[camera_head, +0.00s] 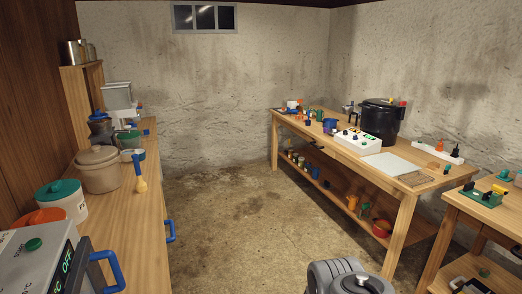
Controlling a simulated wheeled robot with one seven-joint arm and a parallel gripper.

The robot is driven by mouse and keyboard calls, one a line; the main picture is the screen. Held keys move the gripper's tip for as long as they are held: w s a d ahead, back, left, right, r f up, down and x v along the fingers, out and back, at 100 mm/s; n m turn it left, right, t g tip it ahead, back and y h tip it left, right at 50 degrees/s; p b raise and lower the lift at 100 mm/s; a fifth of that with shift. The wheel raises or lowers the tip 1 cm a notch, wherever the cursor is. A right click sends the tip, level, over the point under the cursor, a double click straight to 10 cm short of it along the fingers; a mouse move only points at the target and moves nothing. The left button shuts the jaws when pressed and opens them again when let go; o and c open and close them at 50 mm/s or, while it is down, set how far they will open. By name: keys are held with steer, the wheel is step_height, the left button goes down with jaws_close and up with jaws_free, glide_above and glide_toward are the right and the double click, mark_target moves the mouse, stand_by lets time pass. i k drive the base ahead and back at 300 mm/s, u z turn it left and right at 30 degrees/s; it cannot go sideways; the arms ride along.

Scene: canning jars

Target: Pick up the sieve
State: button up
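I cannot make out a sieve for certain at this size. On the left counter, a small tool (140,172) with a blue upper part and a pale yellow lower part stands near the counter's right edge; I cannot tell what it is. A grey rounded part of my arm shows at the bottom centre, over the floor. My gripper's fingers are not in view, and nothing held is visible.
The left wooden counter (148,245) holds a beige lidded pot (97,172), a teal-lidded white container (62,202) and a grey appliance (35,262). The right workbench (345,150) carries a black canner (381,122) and a white control box (357,138). Concrete floor (235,215) between is clear.

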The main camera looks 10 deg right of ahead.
mark_target(333, 131)
steer(key=u, duration=0.15)
steer(key=i, duration=2.3)
steer(key=z, duration=0.15)
steer(key=i, duration=2.55)
steer(key=z, duration=1)
steer(key=i, duration=1.7)
steer(key=z, duration=0.35)
